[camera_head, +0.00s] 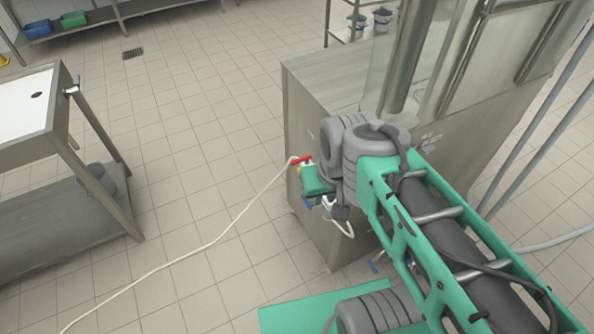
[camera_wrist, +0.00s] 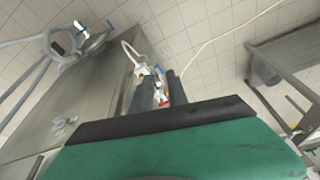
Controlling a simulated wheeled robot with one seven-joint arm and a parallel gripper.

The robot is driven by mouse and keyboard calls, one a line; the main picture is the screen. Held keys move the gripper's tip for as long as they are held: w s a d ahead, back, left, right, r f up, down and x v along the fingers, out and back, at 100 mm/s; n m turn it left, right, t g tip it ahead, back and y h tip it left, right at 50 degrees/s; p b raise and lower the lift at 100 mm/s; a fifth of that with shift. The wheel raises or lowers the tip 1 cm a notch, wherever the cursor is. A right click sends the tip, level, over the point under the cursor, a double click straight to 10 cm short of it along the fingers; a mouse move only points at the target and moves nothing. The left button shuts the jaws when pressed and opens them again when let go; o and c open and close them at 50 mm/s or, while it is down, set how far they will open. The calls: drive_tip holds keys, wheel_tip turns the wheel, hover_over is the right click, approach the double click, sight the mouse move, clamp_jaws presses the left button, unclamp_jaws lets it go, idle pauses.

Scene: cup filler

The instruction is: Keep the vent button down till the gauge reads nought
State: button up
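My gripper (camera_head: 318,180) is at the side of the steel machine (camera_head: 303,122) in the head view, close to a red-ended fitting (camera_head: 300,160) on a white hose. In the wrist view, dark finger shapes (camera_wrist: 160,90) stand beyond the green housing. A small white, yellow and red fitting (camera_wrist: 163,98) shows between them. The picture is too small to tell whether the fingers touch it, or how far they are closed. I cannot make out a vent button or a gauge dial in either view; my arm covers part of the machine's side.
The white hose (camera_head: 214,241) runs across the tiled floor to the lower left. A steel table (camera_head: 62,135) with a lower shelf stands at the left. Grey pipes (camera_head: 545,115) run at the right. The floor between table and machine is otherwise clear.

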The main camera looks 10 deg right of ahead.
clamp_jaws()
idle(0.7)
